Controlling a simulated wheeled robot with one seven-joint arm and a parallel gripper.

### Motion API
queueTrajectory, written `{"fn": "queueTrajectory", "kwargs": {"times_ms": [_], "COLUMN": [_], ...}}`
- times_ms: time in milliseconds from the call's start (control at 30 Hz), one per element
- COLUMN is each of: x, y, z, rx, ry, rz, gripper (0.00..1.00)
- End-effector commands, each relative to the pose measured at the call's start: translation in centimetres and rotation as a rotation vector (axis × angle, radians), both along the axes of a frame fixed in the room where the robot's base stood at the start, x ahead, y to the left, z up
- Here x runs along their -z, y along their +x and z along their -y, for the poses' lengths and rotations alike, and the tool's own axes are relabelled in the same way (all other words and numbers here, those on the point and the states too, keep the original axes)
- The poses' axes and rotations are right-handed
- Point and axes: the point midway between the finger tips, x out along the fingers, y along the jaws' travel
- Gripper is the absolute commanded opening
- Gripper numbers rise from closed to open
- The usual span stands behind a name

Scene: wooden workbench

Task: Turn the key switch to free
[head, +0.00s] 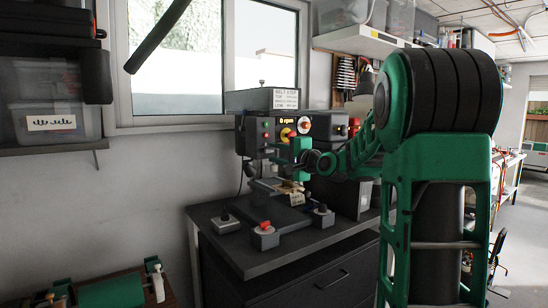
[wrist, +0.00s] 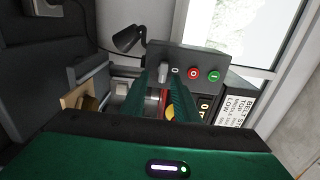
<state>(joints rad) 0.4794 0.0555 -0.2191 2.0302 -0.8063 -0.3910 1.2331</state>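The machine's control panel (head: 285,130) is at the back of the bench. In the wrist view, a small grey knob (wrist: 163,74), which may be the key switch, sticks out of the panel face (wrist: 190,55) beside a white mark. Its setting is unreadable. My gripper (head: 302,150) is close in front of the panel. In the wrist view, the green fingers (wrist: 166,88) are apart with a gap between them. The knob shows between and beyond their tips; contact cannot be told. The fingers partly cover a red and yellow control.
Red (wrist: 193,73) and green (wrist: 213,76) buttons are close to the knob. A lettered sign (head: 284,98) tops the machine. A vise area with a tag (head: 297,198) lies below. A red-topped box (head: 265,230) stands near the bench's front edge (head: 270,272).

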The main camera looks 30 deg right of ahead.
Motion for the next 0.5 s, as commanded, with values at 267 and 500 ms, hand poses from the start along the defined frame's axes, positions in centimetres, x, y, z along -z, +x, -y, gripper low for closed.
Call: {"fn": "queueTrajectory", "kwargs": {"times_ms": [267, 500], "x": [-0.2, 0.0], "y": [-2.6, -7.2], "z": [0.1, 0.3], "rx": [0.002, 0.003], "ry": [0.0, 0.0], "rz": [0.003, 0.001], "gripper": [0.28, 0.28]}}
